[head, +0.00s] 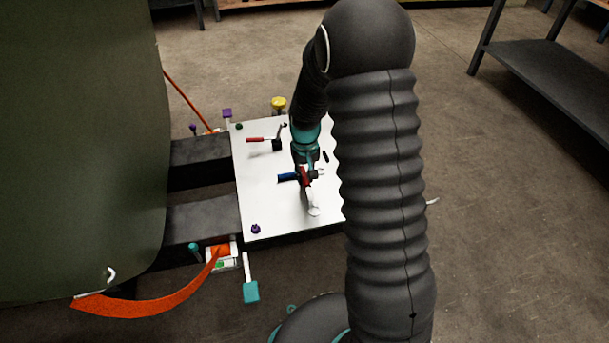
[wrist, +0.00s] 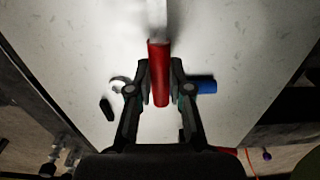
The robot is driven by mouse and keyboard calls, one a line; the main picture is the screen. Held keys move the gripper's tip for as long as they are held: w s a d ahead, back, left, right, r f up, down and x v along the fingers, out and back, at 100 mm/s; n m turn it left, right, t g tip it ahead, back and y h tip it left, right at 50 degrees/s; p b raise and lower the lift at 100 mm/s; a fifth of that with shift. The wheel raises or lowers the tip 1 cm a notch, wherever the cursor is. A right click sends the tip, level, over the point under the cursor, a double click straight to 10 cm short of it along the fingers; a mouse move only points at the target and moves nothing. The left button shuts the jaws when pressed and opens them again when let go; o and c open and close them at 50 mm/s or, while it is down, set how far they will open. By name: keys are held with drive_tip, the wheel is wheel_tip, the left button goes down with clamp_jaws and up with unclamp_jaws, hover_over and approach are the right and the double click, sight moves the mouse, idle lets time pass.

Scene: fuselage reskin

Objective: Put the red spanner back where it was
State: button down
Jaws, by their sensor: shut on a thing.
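The red spanner (wrist: 159,62) is between the fingers of my gripper (wrist: 160,80) in the wrist view. My gripper is shut on its red handle, and its pale metal shaft runs to the top of the picture. In the head view the red spanner (head: 305,181) points toward the camera over the white panel (head: 262,202), and my gripper (head: 305,172) is partly hidden by my wrist. A blue-handled spanner (head: 288,178) lies crosswise behind or under it; its blue handle (wrist: 204,86) shows right of the fingers. I cannot tell whether the red spanner touches the panel.
Another red-handled tool (head: 257,140) and a dark block (head: 277,145) are on the panel's far part. A purple knob (head: 256,229) stands at the near left corner. A green fuselage (head: 80,140) is at left. My arm hides the panel's right side.

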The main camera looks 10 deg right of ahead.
drive_tip(key=shift+f, duration=0.35)
drive_tip(key=c, duration=1.1)
unclamp_jaws()
drive_tip(key=shift+r, duration=0.1)
wheel_tip(320, 180, up, 13)
drive_tip(key=p, duration=0.1)
drive_tip(key=s+r+t, duration=0.3)
drive_tip(key=s+r, duration=1)
drive_tip(key=s, duration=0.4)
drive_tip(key=s+r+t, duration=0.1)
drive_tip(key=s+r, duration=0.1)
drive_tip(key=s, duration=0.3)
drive_tip(key=s+r+t, duration=0.1)
drive_tip(key=s, duration=0.4)
drive_tip(key=shift+s+r, duration=0.1)
drive_tip(key=shift+r, duration=0.05)
